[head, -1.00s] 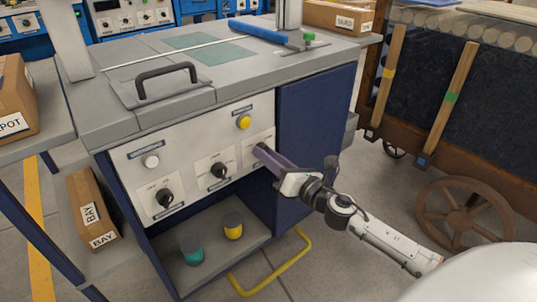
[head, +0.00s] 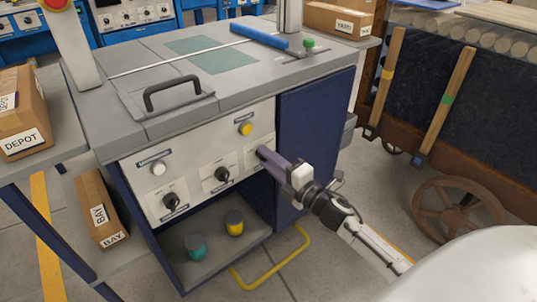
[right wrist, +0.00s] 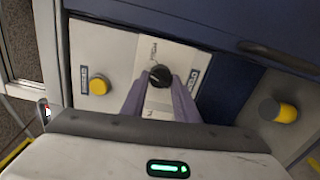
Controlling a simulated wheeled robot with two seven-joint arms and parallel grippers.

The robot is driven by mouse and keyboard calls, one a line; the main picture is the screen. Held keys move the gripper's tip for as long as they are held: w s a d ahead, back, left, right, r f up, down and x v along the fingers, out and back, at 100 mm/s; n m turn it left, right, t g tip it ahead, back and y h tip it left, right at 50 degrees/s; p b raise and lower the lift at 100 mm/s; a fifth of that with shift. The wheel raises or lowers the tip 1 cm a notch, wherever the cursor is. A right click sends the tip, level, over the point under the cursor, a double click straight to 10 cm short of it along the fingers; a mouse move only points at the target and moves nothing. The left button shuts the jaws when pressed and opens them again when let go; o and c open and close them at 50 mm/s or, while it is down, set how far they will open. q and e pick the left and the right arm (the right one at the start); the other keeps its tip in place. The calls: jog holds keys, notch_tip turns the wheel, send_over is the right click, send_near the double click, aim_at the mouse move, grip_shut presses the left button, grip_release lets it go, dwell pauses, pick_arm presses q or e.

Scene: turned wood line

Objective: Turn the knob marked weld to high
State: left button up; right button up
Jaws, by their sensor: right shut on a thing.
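The knob (right wrist: 160,75) is black and round on a pale plate, with a blue label beside it that looks to read WELD in the right wrist view. My right gripper (right wrist: 160,84) has its two purple fingers on either side of the knob, shut on it. In the head view the right gripper (head: 262,153) reaches the rightmost plate of the white panel (head: 195,150) and hides the knob. Small print shows on the plate, but I cannot read the knob's pointing direction. My left gripper is not in view.
Two other black knobs (head: 222,175) (head: 171,201) sit to the left on the panel. A yellow button (head: 245,129) and a white button (head: 158,168) are above. Teal (head: 196,248) and yellow (head: 234,222) cylinders stand on the shelf below. A yellow rail (head: 270,268) sticks out at floor level.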

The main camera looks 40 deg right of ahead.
pick_arm(q)
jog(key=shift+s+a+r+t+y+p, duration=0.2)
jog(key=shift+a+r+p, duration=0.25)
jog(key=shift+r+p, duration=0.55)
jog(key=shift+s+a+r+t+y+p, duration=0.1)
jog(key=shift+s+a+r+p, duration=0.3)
jog(key=shift+p, duration=0.95)
pick_arm(e)
jog(key=shift+r+m, duration=0.15)
jog(key=shift+m, duration=3.75)
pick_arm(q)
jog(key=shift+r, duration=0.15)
pick_arm(e)
jog(key=o, duration=1.1)
jog(key=shift+c, duration=0.2)
pick_arm(q)
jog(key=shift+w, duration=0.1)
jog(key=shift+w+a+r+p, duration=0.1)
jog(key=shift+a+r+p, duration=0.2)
jog(key=shift+p, duration=0.75)
pick_arm(e)
jog(key=s, duration=1)
jog(key=shift+s+d, duration=0.2)
jog(key=shift+d, duration=0.25)
